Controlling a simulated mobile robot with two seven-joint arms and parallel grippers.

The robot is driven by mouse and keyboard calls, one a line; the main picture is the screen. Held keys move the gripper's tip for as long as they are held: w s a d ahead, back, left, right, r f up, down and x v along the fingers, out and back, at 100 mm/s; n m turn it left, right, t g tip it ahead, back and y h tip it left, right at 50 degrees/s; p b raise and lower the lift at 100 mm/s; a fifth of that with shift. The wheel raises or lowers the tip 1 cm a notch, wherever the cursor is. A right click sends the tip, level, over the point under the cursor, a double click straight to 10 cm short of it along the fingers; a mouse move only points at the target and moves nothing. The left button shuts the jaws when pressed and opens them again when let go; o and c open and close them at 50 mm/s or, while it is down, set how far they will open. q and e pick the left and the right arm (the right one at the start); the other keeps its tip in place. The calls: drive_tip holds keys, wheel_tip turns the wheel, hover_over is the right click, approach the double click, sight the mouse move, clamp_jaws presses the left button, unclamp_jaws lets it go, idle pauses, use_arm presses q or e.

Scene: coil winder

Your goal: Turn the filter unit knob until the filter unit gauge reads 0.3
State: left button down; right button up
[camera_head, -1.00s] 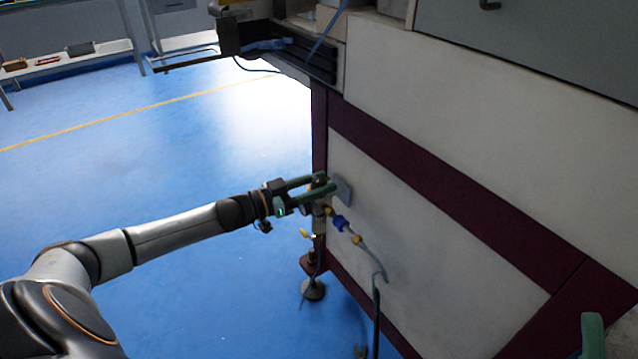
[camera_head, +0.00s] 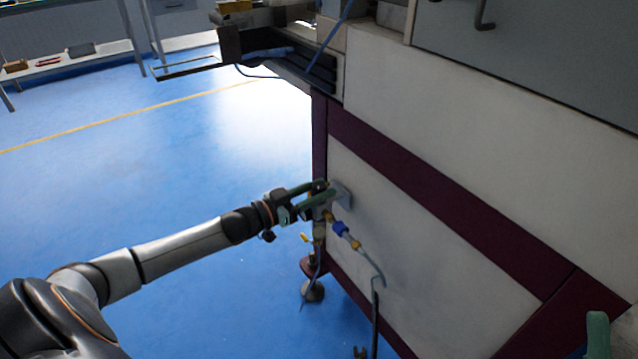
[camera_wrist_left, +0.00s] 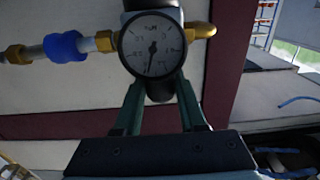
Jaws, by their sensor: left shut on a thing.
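The filter unit (camera_head: 319,229) is mounted low on the side of the cream and maroon machine, near its left corner. My left gripper (camera_head: 325,193) reaches it from the left, and its green fingers are shut on the dark knob (camera_wrist_left: 160,92). The left wrist view shows the fingers on either side of the knob, which is partly hidden between them. The round white gauge (camera_wrist_left: 152,44) faces the wrist camera just beyond the knob. Its dark needle points down and slightly left in that view; the numbers are too small to read surely. A green fingertip of my right gripper (camera_head: 597,335) shows at the lower right edge.
A blue fitting (camera_head: 340,229) and a hose (camera_head: 374,268) run right and down from the filter unit. A machine foot (camera_head: 313,290) stands below. Blue floor (camera_head: 180,190) lies open to the left. A ledge with a cable (camera_head: 270,60) juts out above.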

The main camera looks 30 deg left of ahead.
use_arm(q)
drive_tip(key=n+y+p, duration=0.2)
drive_tip(key=y+p, duration=0.1)
drive_tip(key=n+t+y+p, duration=0.1)
drive_tip(key=n+y+p, duration=0.1)
drive_tip(key=y+p, duration=0.1)
drive_tip(key=shift+d+r, duration=0.1)
drive_tip(key=shift+r, duration=0.1)
drive_tip(key=n+y+p, duration=0.1)
drive_tip(key=y, duration=0.1)
drive_tip(key=shift+n+y+p, duration=0.3)
use_arm(e)
wheel_tip(320, 180, up, 9)
drive_tip(key=n, duration=0.2)
use_arm(q)
drive_tip(key=shift+f+n+y+p, duration=0.15)
drive_tip(key=shift+n+y+p, duration=0.35)
drive_tip(key=shift+y, duration=0.5)
use_arm(e)
drive_tip(key=w+d+f+m+h, duration=0.1)
drive_tip(key=w+f+m+h, duration=0.2)
drive_tip(key=f+m+h, duration=0.1)
drive_tip(key=shift+w+d+f+m, duration=0.25)
drive_tip(key=shift+w+f+m, duration=0.05)
drive_tip(key=shift+f, duration=0.35)
use_arm(q)
drive_tip(key=shift+c, duration=2.4)
unclamp_jaws()
